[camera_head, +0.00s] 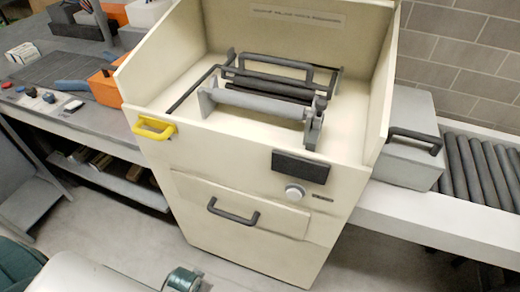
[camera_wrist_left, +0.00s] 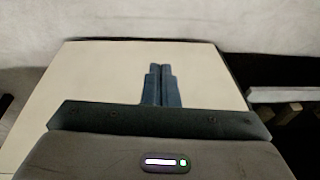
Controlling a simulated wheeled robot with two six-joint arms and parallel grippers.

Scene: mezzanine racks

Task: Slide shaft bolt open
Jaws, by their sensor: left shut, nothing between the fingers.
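A cream cabinet (camera_head: 230,150) stands in the middle of the head view, with an open, walled top. In its top lie a light grey cylinder (camera_head: 262,103), a dark bar (camera_head: 265,88) behind it and dark looped bars (camera_head: 275,62). A grey upright bracket (camera_head: 313,125) stands at the cylinder's right end. Which part is the shaft bolt I cannot tell for sure. My left gripper (camera_wrist_left: 160,67) shows in the left wrist view, its blue-grey fingers together and empty, in front of a plain pale surface. It is not seen in the head view. My right gripper is not in view.
The cabinet front has a yellow handle (camera_head: 154,128), a dark pad (camera_head: 300,167), a round knob (camera_head: 294,194) and a dark drawer handle (camera_head: 233,211). A grey lidded box (camera_head: 411,140) and roller conveyor (camera_head: 480,165) stand right. A cluttered bench (camera_head: 55,115) is left.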

